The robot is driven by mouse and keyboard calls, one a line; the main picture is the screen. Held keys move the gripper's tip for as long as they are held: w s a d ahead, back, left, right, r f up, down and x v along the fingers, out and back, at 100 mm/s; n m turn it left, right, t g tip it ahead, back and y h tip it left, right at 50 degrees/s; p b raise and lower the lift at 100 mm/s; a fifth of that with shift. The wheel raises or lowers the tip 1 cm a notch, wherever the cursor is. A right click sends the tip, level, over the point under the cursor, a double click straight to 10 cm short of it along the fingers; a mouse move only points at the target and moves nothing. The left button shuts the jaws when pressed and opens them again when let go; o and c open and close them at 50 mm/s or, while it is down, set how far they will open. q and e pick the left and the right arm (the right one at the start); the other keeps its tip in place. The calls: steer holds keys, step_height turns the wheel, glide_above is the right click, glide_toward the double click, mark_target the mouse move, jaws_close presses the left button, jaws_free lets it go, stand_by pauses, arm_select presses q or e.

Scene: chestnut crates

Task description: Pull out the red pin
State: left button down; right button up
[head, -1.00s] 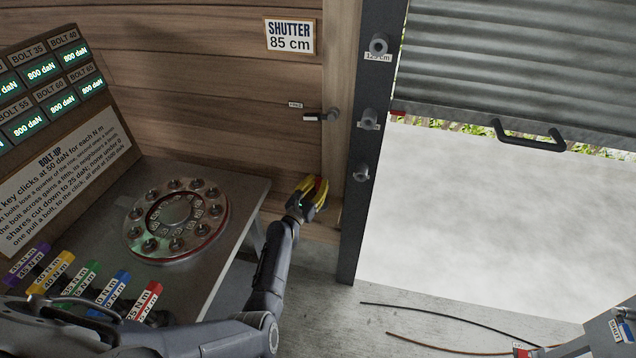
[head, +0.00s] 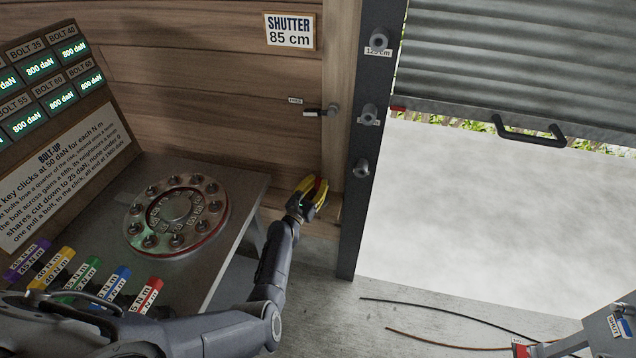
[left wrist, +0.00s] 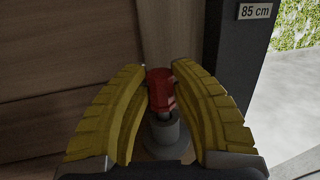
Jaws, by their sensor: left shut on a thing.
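The red pin (left wrist: 160,88) is in the left wrist view, between the yellow fingers of my left gripper (left wrist: 163,108). Below its red grip a short shaft goes down to a grey round collar (left wrist: 163,132). In the head view my left gripper (head: 312,192) is low by the wooden wall, left of the dark post, with a bit of red between its fingers. It is shut on the red pin. How deep the shaft sits in the collar is hidden. My right gripper is not in view.
The dark post (head: 365,142) with several grey sockets stands right of the gripper, beside the partly raised shutter (head: 510,65). A metal bench (head: 240,190) with a ring of bolts and coloured keys is at left. Cables (head: 430,309) lie on the floor.

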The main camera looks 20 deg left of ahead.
arm_select(q)
steer(key=shift+f, duration=0.9)
steer(key=c, duration=1.1)
jaws_free()
steer(key=shift+o, duration=0.2)
steer(key=v, duration=1.2)
